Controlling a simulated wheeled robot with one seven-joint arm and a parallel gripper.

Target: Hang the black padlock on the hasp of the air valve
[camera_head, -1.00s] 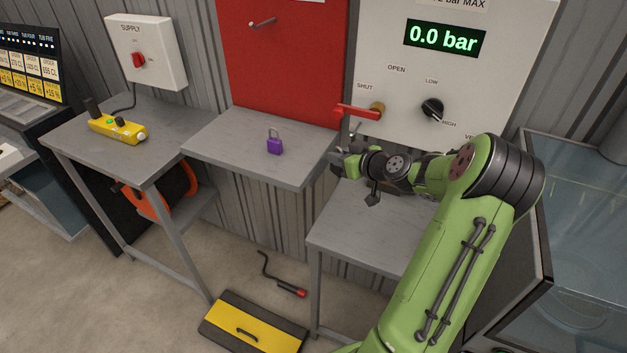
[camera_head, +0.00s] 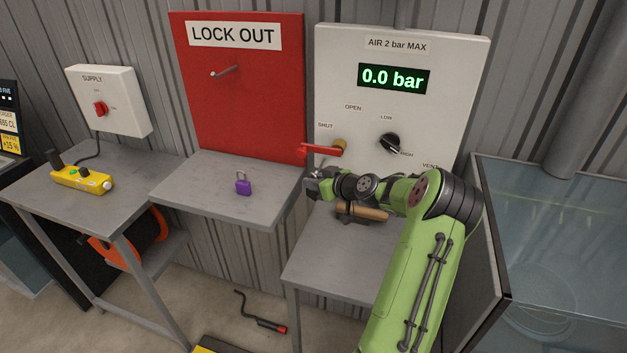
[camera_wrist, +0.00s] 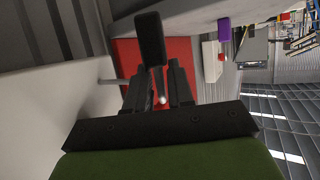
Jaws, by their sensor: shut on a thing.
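My gripper (camera_head: 312,186) is below the outer end of the red valve handle (camera_head: 320,150) on the white air panel. In the wrist view my gripper (camera_wrist: 160,72) is shut on a black block, which I take for the black padlock (camera_wrist: 151,38). The block stands out past the fingertips, with a narrow part between the fingers. In the head view I cannot make out the padlock apart from the dark fingers. The handle points left, near SHUT. The hasp cannot be clearly told from the handle and gripper. The padlock looks apart from the panel.
A purple padlock (camera_head: 243,184) stands on the grey shelf (camera_head: 200,190) under the red LOCK OUT board (camera_head: 245,110) with its peg. A brown roll (camera_head: 362,211) lies under my arm on the lower table (camera_head: 325,260). A glass tank (camera_head: 560,220) stands at right.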

